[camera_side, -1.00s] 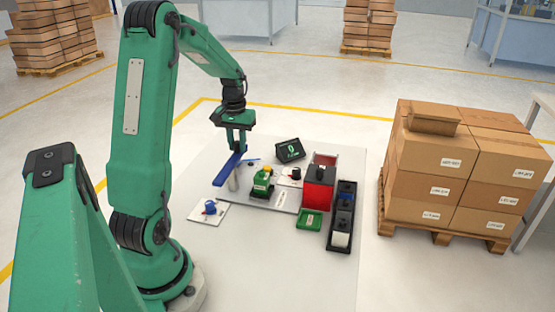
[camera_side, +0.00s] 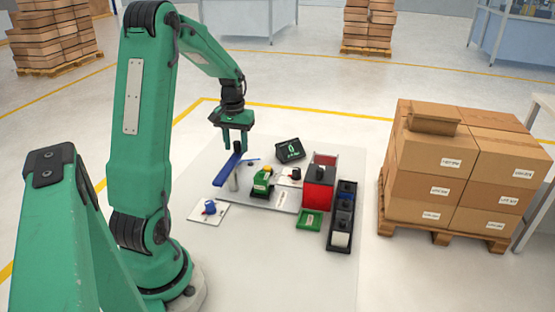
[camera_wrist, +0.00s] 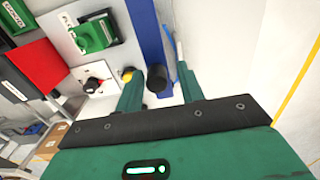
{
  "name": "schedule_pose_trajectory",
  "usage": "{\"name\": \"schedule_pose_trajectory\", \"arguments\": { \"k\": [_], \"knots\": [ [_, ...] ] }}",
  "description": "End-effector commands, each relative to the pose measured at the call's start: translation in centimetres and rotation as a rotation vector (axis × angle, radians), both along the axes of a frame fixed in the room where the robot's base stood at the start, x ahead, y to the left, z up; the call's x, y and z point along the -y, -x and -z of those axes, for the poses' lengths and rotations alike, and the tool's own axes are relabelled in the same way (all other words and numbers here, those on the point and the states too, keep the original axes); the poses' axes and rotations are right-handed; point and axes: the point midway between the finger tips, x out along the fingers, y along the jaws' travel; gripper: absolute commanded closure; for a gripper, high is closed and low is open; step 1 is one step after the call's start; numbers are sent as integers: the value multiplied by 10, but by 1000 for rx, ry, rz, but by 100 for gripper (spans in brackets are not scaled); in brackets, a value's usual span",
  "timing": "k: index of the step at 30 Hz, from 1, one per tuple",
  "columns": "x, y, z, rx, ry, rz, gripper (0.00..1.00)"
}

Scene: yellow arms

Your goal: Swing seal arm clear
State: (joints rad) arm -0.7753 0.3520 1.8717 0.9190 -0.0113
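The seal arm is a long blue bar (camera_side: 226,172) on a pale post, with a black knob (camera_side: 238,147) upright at its far end. In the wrist view the blue bar (camera_wrist: 147,35) runs away from my gripper, and the black knob (camera_wrist: 157,78) stands near its close end. My gripper (camera_side: 236,149) points down at the knob. Its two green fingers are apart, one on each side of the knob, with gaps visible in the wrist view (camera_wrist: 158,82).
A green device (camera_side: 262,184) stands right of the bar, and a dark display (camera_side: 290,150) behind it. A red box (camera_side: 318,190) and a black tray (camera_side: 341,215) are farther right. A blue item sits on a white card (camera_side: 208,211) in front. The mat's front is clear.

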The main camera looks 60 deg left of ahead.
Motion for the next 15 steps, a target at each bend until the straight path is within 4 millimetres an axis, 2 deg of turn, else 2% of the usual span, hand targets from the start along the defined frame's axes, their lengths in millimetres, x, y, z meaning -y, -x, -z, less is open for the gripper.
{"name": "schedule_pose_trajectory", "arguments": {
  "k": [15],
  "knots": [
    [0,-1,-25,1,-1,1,62]
  ]
}}
